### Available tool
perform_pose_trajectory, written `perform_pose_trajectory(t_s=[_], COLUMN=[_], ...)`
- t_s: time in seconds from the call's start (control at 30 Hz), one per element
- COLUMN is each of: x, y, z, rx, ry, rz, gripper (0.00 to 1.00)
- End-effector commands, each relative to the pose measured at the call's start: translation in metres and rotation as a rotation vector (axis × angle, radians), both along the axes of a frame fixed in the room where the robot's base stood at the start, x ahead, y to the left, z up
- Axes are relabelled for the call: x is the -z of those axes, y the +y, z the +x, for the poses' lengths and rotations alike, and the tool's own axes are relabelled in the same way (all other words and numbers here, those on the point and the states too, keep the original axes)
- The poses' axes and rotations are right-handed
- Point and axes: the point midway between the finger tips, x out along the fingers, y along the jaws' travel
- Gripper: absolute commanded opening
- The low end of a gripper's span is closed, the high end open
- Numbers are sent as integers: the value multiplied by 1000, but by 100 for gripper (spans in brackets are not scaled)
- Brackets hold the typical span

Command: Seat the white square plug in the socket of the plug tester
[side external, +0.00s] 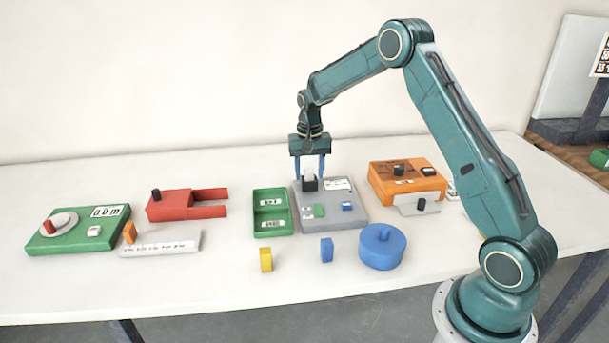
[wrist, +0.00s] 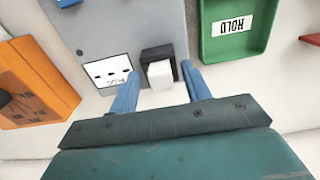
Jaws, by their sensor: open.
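The plug tester (side external: 345,215) is a grey box near the middle of the table, and its grey top also shows in the wrist view (wrist: 115,30). At its back edge stands a black socket (side external: 310,185), also in the wrist view (wrist: 157,51). The white square plug (side external: 309,171) stands upright at the socket, its top above the black rim; it also shows in the wrist view (wrist: 160,74). How deep it sits cannot be told. My gripper (side external: 309,177) is open, pointing down, with one blue finger on each side of the plug, apparently apart from it.
A green tray (side external: 257,214) marked HOLD stands just left of the tester. An orange box (side external: 418,182) is to its right. A blue round container (side external: 382,250), a blue block (side external: 327,250) and a yellow block (side external: 266,260) stand in front. A red fixture (side external: 175,207) lies farther left.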

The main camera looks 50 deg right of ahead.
Motion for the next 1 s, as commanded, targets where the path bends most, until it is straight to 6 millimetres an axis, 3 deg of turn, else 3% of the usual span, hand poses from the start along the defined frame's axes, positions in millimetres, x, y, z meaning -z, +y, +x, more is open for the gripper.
perform_pose_trajectory(t_s=[0.27, 0.8, 1.0], x=[-20, -107, -128], y=[0, 0, 0], z=[1, 1, 1], rx=[0, 0, 0], ry=[-4, -4, -2], rz=[-1, -1, -1], gripper=[48, 48, 48])
